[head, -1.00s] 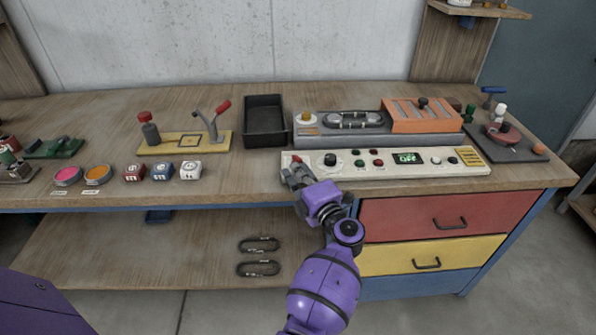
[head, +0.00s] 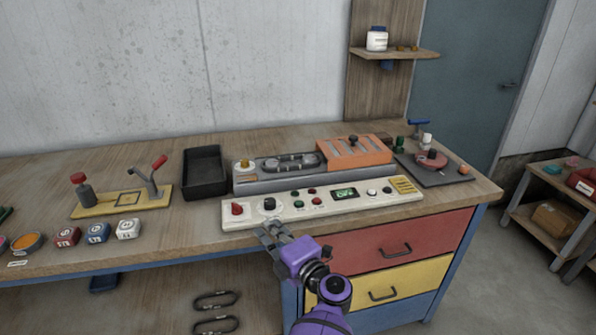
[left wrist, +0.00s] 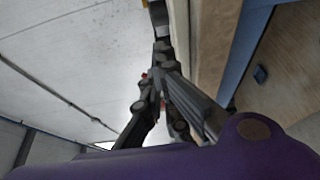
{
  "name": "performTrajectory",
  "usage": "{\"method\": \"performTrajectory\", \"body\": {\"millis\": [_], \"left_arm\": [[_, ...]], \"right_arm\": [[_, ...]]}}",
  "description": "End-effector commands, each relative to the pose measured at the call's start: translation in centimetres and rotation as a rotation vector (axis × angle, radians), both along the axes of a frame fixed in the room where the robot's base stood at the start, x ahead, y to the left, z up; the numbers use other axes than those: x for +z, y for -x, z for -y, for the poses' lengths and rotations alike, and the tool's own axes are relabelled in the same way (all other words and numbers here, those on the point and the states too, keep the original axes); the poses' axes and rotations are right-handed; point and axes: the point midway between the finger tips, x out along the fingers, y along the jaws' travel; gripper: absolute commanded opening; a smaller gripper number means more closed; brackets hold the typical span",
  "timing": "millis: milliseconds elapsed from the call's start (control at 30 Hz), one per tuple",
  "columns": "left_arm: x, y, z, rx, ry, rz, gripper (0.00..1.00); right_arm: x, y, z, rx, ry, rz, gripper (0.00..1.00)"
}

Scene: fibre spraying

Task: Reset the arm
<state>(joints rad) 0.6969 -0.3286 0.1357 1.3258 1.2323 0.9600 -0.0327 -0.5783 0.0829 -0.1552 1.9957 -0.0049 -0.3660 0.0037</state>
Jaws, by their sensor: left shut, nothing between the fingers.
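My left gripper (head: 268,230) is shut and empty, at the front edge of the workbench in the head view. It sits just in front of the white control panel (head: 325,204), below its red knob (head: 237,209) and black knob (head: 269,204). Whether it touches the panel cannot be told. The panel's small display (head: 345,193) shows green characters. In the left wrist view my gripper (left wrist: 160,55) shows its dark fingers close together, with the bench edge to their right. My right gripper is not in view.
A grey machine with an orange cover (head: 355,150) stands behind the panel, and a black tray (head: 204,172) is to its left. Red and yellow drawers (head: 400,245) are below. A side shelf (head: 548,218) stands at right.

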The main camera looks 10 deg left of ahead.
Motion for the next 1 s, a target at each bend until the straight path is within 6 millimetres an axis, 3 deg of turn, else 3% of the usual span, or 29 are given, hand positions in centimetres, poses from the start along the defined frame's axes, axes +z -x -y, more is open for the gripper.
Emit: {"method": "performTrajectory", "body": {"millis": [133, 300, 400, 467, 567, 667, 867, 1000], "left_arm": [[0.9, -1.3, 1.3, -0.076, -0.03, 0.012, 0.0], [6.1, -3.7, 4.4, -0.256, -0.192, 0.075, 0.0], [7.8, -3.6, 5.9, -0.38, -0.354, 0.068, 0.0], [7.8, -3.0, 6.6, -0.453, -0.459, 0.038, 0.0], [6.0, -1.1, 7.6, -0.577, -0.64, -0.053, 0.0], [2.4, 1.9, 7.9, -0.696, -0.804, -0.186, 0.0], [-7.5, 11.7, 6.0, -0.924, -1.08, -0.55, 0.0], [-13.5, 20.3, 3.3, -1.051, -1.192, -0.801, 0.0]], "right_arm": [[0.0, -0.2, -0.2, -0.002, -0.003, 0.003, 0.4], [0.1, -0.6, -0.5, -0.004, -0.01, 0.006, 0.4], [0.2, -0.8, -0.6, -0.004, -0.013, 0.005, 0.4], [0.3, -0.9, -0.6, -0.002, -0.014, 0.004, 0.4], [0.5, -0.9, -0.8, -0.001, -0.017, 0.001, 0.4], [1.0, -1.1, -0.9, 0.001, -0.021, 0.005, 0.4], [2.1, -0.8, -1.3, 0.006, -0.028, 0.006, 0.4], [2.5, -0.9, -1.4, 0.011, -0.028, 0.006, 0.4]]}}
